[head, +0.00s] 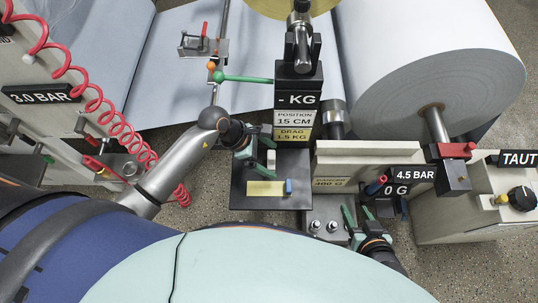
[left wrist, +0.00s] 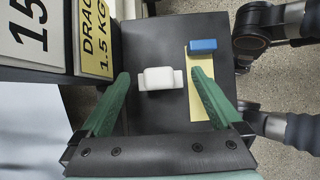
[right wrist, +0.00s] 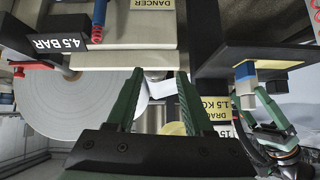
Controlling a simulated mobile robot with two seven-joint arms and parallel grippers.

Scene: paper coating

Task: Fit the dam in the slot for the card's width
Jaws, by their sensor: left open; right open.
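A small white block with a wider flat base (left wrist: 158,77), which may be the dam, sits on a dark plate (left wrist: 225,25). My left gripper (left wrist: 160,75) is open, with one green finger on each side of the block and gaps visible. The block also shows in the head view (head: 271,160). Beside it lies a pale yellow strip (left wrist: 199,101) with a blue block (left wrist: 203,45) at one end. A card reading position 15 CM (head: 293,117) and drag 1.5 KG stands behind the plate. My right gripper (head: 350,224) is open and appears empty. I cannot make out a slot.
A large paper roll (head: 430,80) stands at the back right. A dancer block (head: 365,155) and a 4.5 BAR sign (head: 413,175) are right of the plate. A red coiled hose (head: 100,95) hangs at the left. A green-handled lever (head: 245,78) is behind.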

